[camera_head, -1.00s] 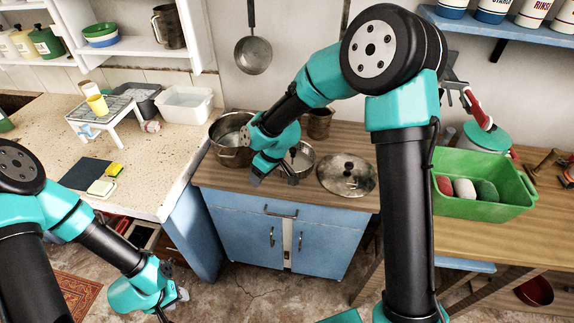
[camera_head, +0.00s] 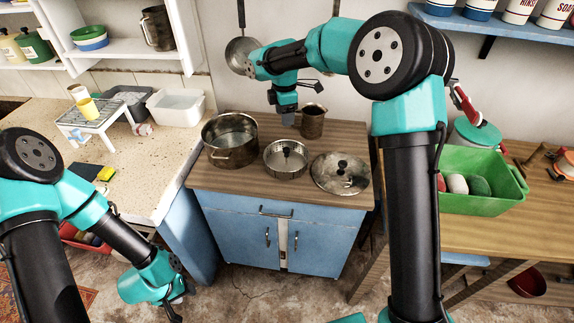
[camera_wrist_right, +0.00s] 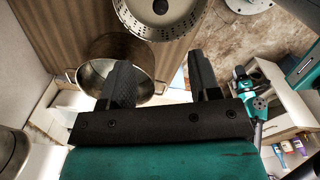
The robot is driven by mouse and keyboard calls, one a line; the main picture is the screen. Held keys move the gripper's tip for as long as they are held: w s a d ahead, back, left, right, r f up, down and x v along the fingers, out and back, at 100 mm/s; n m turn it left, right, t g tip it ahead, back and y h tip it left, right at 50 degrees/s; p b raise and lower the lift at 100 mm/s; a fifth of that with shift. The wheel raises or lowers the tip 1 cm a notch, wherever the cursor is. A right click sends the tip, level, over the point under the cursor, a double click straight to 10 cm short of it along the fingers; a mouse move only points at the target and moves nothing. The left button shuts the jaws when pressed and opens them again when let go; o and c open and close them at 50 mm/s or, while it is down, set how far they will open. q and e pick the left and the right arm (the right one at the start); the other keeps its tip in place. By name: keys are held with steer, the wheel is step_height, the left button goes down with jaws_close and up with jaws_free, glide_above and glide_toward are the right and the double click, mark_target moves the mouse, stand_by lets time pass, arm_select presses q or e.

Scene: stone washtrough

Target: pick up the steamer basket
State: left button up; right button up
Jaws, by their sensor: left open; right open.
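The steamer basket (camera_head: 286,169) is a round, shallow metal pan with a dark knob in its middle. It stands upright on the wooden top of the blue cabinet, between the pot and the lid. Its perforated side (camera_wrist_right: 150,27) shows at the top of the right wrist view, cut off by the edge. My right gripper (camera_head: 288,117) is above and behind the basket, apart from it. In the right wrist view its two fingers (camera_wrist_right: 162,78) are spread with nothing between them. My left gripper (camera_head: 178,304) is low at the left, far from the basket, open.
A large two-handled pot (camera_head: 230,153) stands left of the basket, a lid (camera_head: 341,174) right of it, and a metal jug (camera_head: 313,124) behind. A ladle (camera_head: 243,55) hangs on the wall. A green tub (camera_head: 484,200) is at the right. The wooden top's front strip is clear.

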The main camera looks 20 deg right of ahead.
mark_target(286, 148)
step_height(286, 148, down, 12)
stand_by(0.5)
steer(key=shift+d+f, duration=0.15)
steer(key=shift+f, duration=1.15)
steer(key=shift+d+f, duration=0.1)
steer(key=shift+f, duration=1.2)
jaws_close()
